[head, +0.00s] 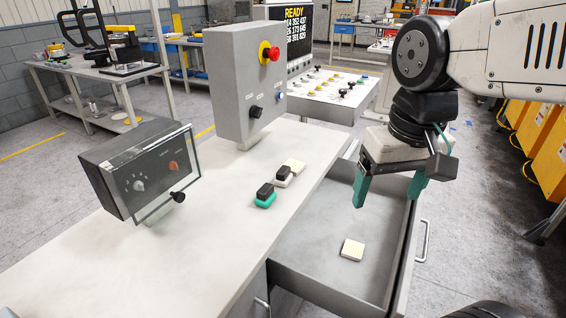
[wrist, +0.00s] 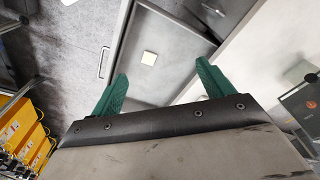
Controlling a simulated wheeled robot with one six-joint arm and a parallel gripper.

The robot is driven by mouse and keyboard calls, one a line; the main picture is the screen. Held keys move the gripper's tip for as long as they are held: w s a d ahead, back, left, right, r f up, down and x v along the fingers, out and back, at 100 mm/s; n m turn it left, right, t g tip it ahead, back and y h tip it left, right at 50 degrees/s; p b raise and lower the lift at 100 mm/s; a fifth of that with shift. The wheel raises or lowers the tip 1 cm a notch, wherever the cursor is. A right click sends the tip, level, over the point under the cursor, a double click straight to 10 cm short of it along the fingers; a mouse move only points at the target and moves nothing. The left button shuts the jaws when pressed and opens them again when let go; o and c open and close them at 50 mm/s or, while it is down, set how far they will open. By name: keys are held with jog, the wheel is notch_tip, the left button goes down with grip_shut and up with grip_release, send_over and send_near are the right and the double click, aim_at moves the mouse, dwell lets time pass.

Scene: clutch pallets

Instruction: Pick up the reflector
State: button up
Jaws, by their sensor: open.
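A small square cream block (head: 352,250), which looks like the reflector, lies flat on the floor of the open drawer. It also shows in the wrist view (wrist: 149,58), between my fingers in the picture but well beyond them. A similar cream block (head: 295,166) lies on the worktop, partly behind a black-and-white piece. I cannot tell for sure which one is named the reflector. My gripper (head: 388,189) has green fingers spread apart with nothing between them. It hangs above the back of the drawer, clear of the block.
The drawer (head: 403,240) has raised walls and a handle (head: 422,240); its floor is otherwise bare. On the worktop (head: 215,240) stand a black-and-green piece (head: 265,197), a black-and-white piece (head: 283,176), a grey control box (head: 240,90) and a dark panel box (head: 140,170).

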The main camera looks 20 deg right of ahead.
jog(key=w+r+m, duration=0.1)
jog(key=w+m, duration=0.2)
jog(key=w, duration=1)
jog(key=m+g, duration=0.1)
jog(key=m, duration=0.4)
send_near(294, 164)
jog(key=shift+s+d, duration=0.15)
jog(key=shift+d, duration=0.05)
jog(key=f, duration=0.2)
jog(key=shift+w+f+m, duration=0.3)
notch_tip(294, 164, down, 6)
jog(key=shift+a+r, duration=0.1)
jog(key=c, duration=1.1)
